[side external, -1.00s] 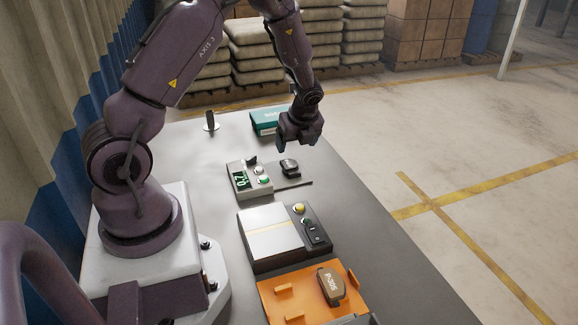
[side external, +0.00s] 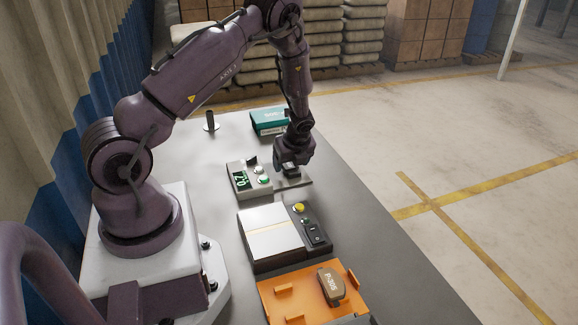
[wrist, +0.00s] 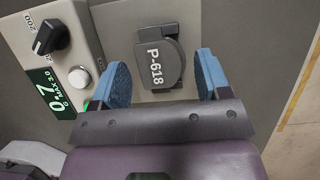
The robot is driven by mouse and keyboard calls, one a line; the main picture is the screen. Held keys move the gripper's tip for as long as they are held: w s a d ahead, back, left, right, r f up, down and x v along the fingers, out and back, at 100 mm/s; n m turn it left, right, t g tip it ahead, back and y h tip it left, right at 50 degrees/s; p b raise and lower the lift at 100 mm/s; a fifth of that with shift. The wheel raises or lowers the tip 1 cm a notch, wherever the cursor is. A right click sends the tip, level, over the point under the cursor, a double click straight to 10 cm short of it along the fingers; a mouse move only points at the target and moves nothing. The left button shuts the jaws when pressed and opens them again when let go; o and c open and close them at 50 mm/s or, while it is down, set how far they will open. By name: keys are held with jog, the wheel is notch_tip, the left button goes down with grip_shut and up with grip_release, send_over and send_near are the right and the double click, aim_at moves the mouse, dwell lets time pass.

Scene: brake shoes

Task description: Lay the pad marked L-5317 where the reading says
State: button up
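No pad with a readable L-5317 mark shows. In the side view my gripper (side external: 291,163) is low over the unit and hides most of the pad.
A box-like device with a pale top (side external: 268,232) and a yellow button (side external: 299,208) stands between the unit and the orange tray. A teal box (side external: 267,119) and a small dark post (side external: 210,122) stand farther back. The table's right side is clear.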

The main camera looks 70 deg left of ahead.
jog(key=c, duration=0.8)
jog(key=shift+c, duration=0.2)
jog(key=shift+r, duration=0.15)
